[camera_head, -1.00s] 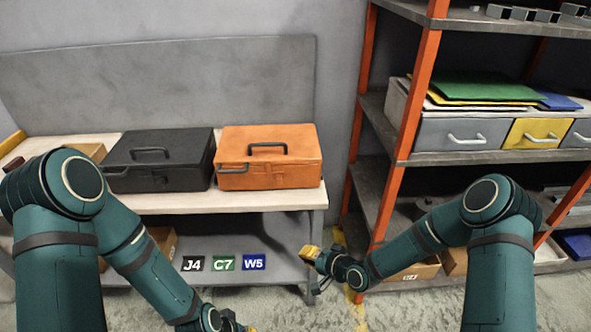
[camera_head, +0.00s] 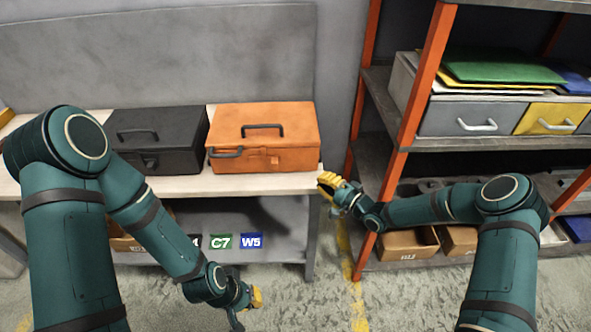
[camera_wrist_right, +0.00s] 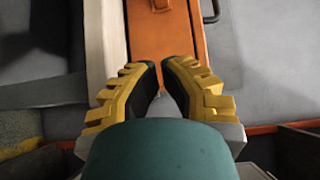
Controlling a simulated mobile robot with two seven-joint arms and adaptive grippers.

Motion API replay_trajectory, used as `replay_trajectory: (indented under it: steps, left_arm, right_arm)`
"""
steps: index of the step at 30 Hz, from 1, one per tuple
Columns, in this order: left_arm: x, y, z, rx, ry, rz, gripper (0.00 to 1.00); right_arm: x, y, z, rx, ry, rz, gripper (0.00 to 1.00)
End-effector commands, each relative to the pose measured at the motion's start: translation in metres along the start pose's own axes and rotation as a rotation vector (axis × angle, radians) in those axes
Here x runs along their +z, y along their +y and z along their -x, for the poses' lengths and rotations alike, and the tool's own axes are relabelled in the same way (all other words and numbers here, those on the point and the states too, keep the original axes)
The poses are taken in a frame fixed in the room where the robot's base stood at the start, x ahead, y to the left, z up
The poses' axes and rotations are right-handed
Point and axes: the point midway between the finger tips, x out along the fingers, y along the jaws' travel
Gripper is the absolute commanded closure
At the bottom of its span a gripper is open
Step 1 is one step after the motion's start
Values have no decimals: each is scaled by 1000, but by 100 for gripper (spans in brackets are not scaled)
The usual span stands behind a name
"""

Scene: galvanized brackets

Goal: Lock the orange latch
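The orange toolbox (camera_head: 290,150) stands shut on the workbench, its dark handle folded on the lid. A small orange latch (camera_head: 273,160) shows on its front; its exact position is too small to tell. A dark bar handle sticks out at the front left corner. My right gripper (camera_head: 327,184) is just right of and below the box, apart from it. In the right wrist view its yellow fingers (camera_wrist_right: 161,68) have a narrow empty gap, with the orange box front (camera_wrist_right: 172,40) beyond. My left gripper (camera_head: 247,300) hangs low before the bench; its finger gap is unclear.
A black toolbox (camera_head: 160,140) stands left of the orange one. The bench top (camera_head: 230,183) has a narrow free strip in front. An orange-posted shelf (camera_head: 412,110) with drawers and boxes stands at right. Labels C7 (camera_head: 221,242) and W5 (camera_head: 251,241) are on the lower shelf.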

Motion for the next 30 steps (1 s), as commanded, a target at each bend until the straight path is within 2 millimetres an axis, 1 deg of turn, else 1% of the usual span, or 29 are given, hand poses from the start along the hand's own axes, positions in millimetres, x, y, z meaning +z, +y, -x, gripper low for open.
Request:
replay_trajectory:
  steps: [5, 15, 18, 21, 24, 30]
  left_arm:
    - [0, -1, -2, 0, 1, 0, 100]
    - [-1, -3, -7, 0, 4, -1, 100]
    - [-1, -3, -8, 0, 5, -1, 100]
    - [-1, -2, -7, 0, 4, -1, 100]
    - [-1, -2, -6, 0, 4, -1, 100]
    - [-1, -2, -6, 0, 4, -1, 100]
  right_arm:
    - [1, 0, -20, -3, -2, 1, 100]
    - [2, 1, -87, -1, -2, 1, 100]
    - [4, 1, -104, 0, -2, -1, 100]
    - [15, -1, -113, -1, -3, -3, 100]
    - [23, 0, -120, 0, -2, -2, 100]
    - [29, 0, -126, 1, -2, 0, 100]
